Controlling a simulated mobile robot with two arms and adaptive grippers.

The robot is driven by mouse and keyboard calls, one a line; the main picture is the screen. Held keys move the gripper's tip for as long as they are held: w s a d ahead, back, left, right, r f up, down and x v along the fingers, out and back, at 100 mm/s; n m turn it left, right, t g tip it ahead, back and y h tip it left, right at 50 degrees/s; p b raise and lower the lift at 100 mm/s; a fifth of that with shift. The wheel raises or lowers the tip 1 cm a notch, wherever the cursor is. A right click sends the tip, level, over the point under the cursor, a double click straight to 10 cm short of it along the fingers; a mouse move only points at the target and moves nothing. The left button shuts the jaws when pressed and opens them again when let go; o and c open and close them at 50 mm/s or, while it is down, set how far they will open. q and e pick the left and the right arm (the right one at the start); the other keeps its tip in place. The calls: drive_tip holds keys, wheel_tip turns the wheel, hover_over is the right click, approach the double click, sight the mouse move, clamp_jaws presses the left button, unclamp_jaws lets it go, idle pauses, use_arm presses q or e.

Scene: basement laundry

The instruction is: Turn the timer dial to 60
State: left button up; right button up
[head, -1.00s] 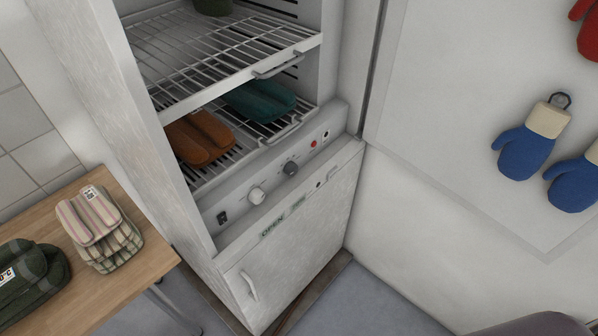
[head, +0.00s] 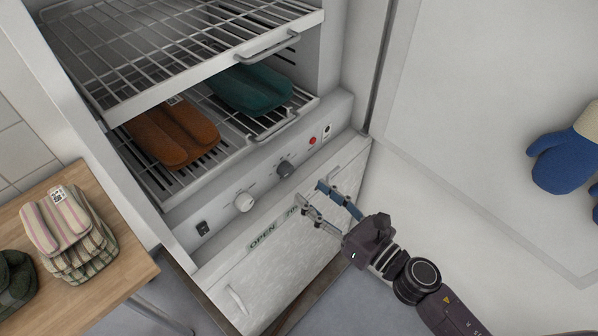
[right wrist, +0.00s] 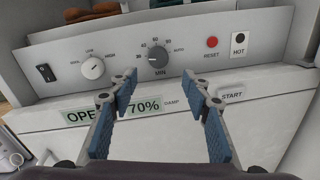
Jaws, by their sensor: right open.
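The timer dial is a dark grey knob (head: 286,168) on the drying cabinet's control panel. It also shows in the right wrist view (right wrist: 158,58), with numbers printed around it and a word at its right. I cannot tell for sure which mark its pointer meets. My right gripper (head: 311,192) is open and empty, in front of and below the panel, apart from the dial. In the right wrist view its two blue-padded fingers (right wrist: 160,86) stand wide apart, with the dial above and between them. My left gripper is not in view.
A white knob (right wrist: 92,68) and black rocker switch (right wrist: 46,73) are left of the dial. A red reset button (right wrist: 212,42) is to its right. Wire racks (head: 180,45) with orange and teal mittens are above. A wooden table (head: 95,285) stands left.

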sight(289, 174)
drive_tip(key=p+x, duration=0.1)
drive_tip(key=x, duration=0.2)
drive_tip(key=p+x, duration=0.1)
drive_tip(key=x, duration=0.3)
drive_tip(key=shift+s+a+r, duration=0.1)
drive_tip(key=shift+r, duration=0.15)
drive_tip(key=shift+w+a, duration=0.3)
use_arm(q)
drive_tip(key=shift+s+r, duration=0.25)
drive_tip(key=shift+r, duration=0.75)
use_arm(e)
drive_tip(key=shift+c, duration=0.2)
drive_tip(key=c, duration=1.1)
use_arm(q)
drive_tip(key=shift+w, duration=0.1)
